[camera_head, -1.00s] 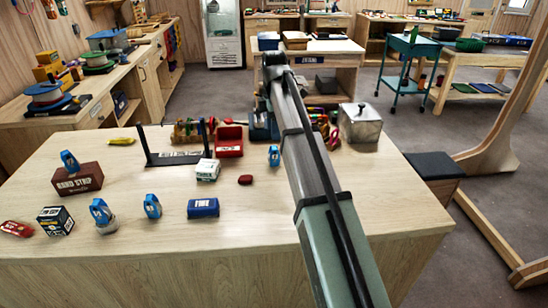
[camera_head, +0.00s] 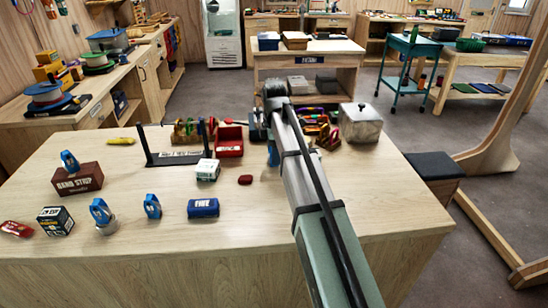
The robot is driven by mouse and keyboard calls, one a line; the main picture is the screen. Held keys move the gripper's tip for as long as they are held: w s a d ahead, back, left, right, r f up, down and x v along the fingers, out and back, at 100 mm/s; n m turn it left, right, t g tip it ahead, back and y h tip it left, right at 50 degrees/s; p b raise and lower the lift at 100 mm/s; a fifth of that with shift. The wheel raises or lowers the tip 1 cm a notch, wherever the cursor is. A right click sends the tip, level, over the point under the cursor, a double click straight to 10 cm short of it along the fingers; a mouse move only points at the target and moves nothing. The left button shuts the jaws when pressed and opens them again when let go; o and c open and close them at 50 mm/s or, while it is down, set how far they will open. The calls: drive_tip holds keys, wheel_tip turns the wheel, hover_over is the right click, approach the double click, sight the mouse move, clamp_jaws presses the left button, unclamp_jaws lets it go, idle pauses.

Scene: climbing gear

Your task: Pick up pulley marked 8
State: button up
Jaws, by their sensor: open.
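Several blue pulleys stand on the wooden table. One pulley (camera_head: 69,160) is on top of the brown box at the left. Another pulley (camera_head: 102,213) stands at the front left, on or against a round grey piece. A third pulley (camera_head: 152,206) stands to its right. A further pulley (camera_head: 273,154) is at mid table, right beside my arm, which may cover part of it. Their markings are too small to read, so I cannot tell which one is marked 8. My arm reaches over the table towards the back; its gripper is hidden behind the arm links.
The table (camera_head: 250,225) also holds a brown box (camera_head: 77,179), a dark blue FINE roll (camera_head: 203,208), a white box (camera_head: 208,170), a red tray (camera_head: 229,141), a black stand (camera_head: 149,147) and a metal box (camera_head: 360,123). Its front middle is largely clear.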

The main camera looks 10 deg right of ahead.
drive_tip(key=shift+f, duration=0.1)
drive_tip(key=shift+c, duration=0.4)
drive_tip(key=c, duration=1)
